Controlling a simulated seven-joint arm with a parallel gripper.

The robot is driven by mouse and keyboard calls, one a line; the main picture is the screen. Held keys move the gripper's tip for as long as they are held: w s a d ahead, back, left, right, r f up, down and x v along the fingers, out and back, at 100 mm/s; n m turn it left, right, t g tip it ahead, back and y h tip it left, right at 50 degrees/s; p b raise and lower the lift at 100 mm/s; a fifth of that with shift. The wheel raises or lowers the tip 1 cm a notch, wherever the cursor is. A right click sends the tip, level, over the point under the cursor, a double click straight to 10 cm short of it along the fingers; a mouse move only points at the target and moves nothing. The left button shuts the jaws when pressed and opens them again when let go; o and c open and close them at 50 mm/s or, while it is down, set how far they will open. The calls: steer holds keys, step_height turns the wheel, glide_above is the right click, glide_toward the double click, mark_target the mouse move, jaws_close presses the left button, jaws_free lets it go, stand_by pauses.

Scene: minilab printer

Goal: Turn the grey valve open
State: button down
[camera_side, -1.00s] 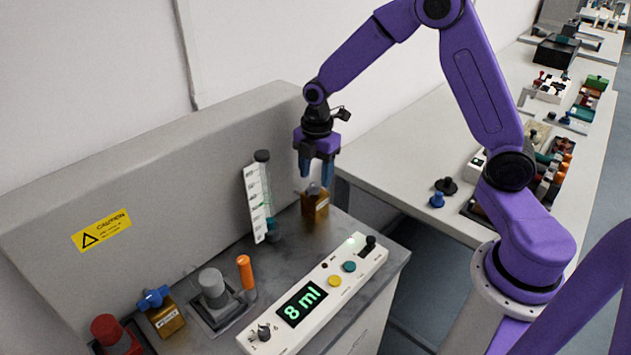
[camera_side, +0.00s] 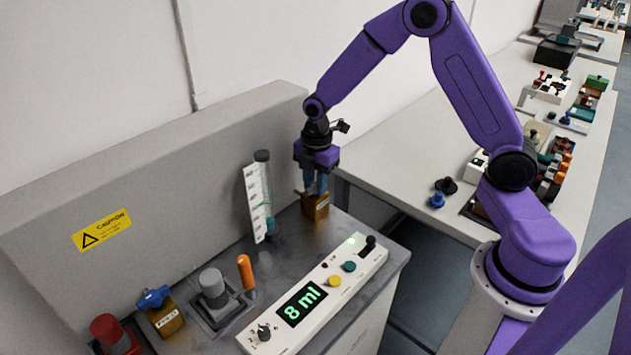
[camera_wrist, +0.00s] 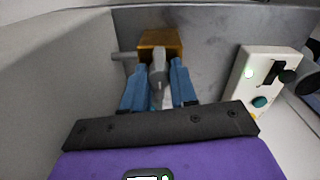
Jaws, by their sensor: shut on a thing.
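The grey valve sits on a brass-coloured block (camera_side: 315,205) at the back right of the machine top, beside the measuring cylinder. In the wrist view the block (camera_wrist: 160,40) shows with the valve's grey handle (camera_wrist: 157,68) in front of it, pointing towards my gripper. My gripper (camera_side: 316,188) points down over the block. Its blue fingers (camera_wrist: 158,92) stand one on each side of the grey handle and are shut on it. In the side view the fingers hide most of the handle.
A graduated cylinder (camera_side: 267,200) with a white scale stands just left of my gripper. A control panel (camera_side: 312,295) reading 8 ml lies in front. A blue valve (camera_side: 153,298), a red knob (camera_side: 108,328), a grey knob (camera_side: 212,285) and an orange handle (camera_side: 245,270) are further left.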

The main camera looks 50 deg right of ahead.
steer(key=shift+m, duration=0.3)
steer(key=m, duration=1.3)
steer(key=shift+m, duration=2.1)
steer(key=c, duration=0.9)
jaws_free()
